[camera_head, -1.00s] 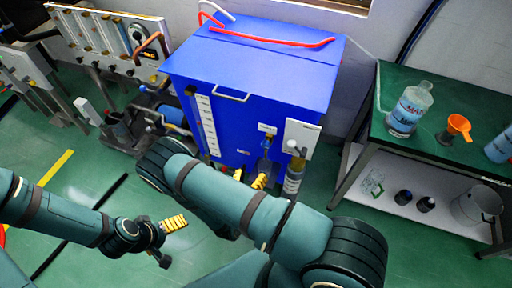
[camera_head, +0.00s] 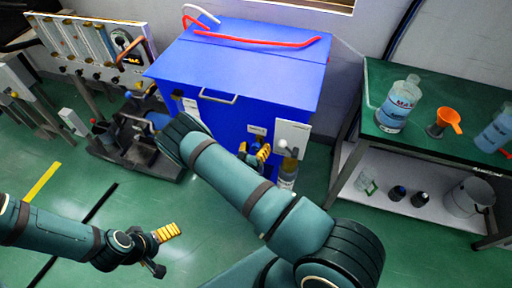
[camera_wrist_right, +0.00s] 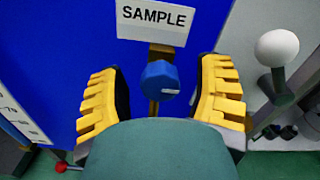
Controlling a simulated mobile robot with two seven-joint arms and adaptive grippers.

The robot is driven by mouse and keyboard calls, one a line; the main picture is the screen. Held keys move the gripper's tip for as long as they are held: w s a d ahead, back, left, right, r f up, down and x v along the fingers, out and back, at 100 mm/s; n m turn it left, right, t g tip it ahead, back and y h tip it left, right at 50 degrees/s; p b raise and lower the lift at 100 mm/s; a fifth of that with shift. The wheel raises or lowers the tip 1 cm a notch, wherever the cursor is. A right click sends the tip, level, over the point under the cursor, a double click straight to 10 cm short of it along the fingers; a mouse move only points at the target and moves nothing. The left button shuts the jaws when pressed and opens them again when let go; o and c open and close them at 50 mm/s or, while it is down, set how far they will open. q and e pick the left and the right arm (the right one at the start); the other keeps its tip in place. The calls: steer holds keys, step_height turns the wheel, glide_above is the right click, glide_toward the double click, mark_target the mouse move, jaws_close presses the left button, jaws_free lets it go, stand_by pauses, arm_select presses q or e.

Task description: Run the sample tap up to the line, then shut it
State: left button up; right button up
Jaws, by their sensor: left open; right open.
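The sample tap is a blue knob (camera_wrist_right: 160,80) on a brass stem, under a white SAMPLE label (camera_wrist_right: 155,20), on the front of the blue tank (camera_head: 235,65). My right gripper (camera_wrist_right: 162,98) is open, with one yellow finger on each side of the knob and a gap on both sides. In the head view my right gripper (camera_head: 256,153) is at the tank front and largely covers the tap. My left gripper (camera_head: 160,250) is open and empty above the floor at lower left. A clear container (camera_head: 288,172) hangs beside the tap; its line cannot be made out.
A white panel (camera_head: 292,137) with a white ball-ended lever (camera_wrist_right: 278,50) is close to the right of the tap. A green table (camera_head: 450,95) with bottles and an orange funnel (camera_head: 449,118) stands at right. The floor at left is open.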

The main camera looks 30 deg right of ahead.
jaws_close()
steer(key=shift+n+p, duration=0.3)
steer(key=shift+n, duration=2)
jaws_free()
steer(key=v, duration=1.2)
